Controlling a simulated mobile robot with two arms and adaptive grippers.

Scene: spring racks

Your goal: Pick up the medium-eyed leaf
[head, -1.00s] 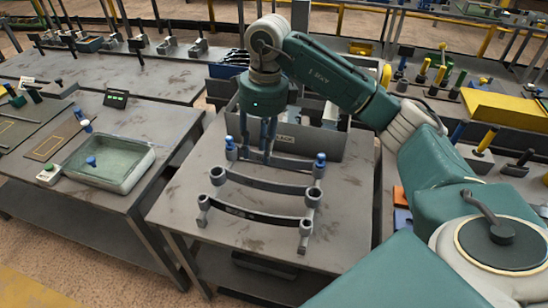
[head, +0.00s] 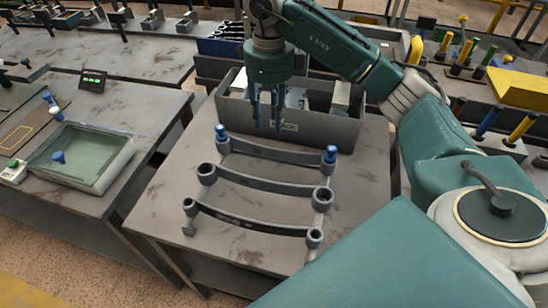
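Three curved grey leaves lie one behind another on the grey table. The front leaf (head: 250,221) has ring eyes that look smaller than those of the middle leaf (head: 262,185), which has the widest eyes. The back leaf (head: 278,151) has a blue pin at each end, and its eyes are hard to see. Judged by eye size, the front leaf looks like the medium-eyed one, but this is not certain. My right gripper (head: 267,126) points down, open and empty, behind the back leaf and in front of the grey bin. My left gripper is not in view.
The grey bin (head: 338,132) with parts inside stands at the back of the table (head: 165,215). A green-lined tray (head: 100,172) with a blue pin in it is on the left table. Blue and yellow-handled tools stand at the right. The table's front is clear.

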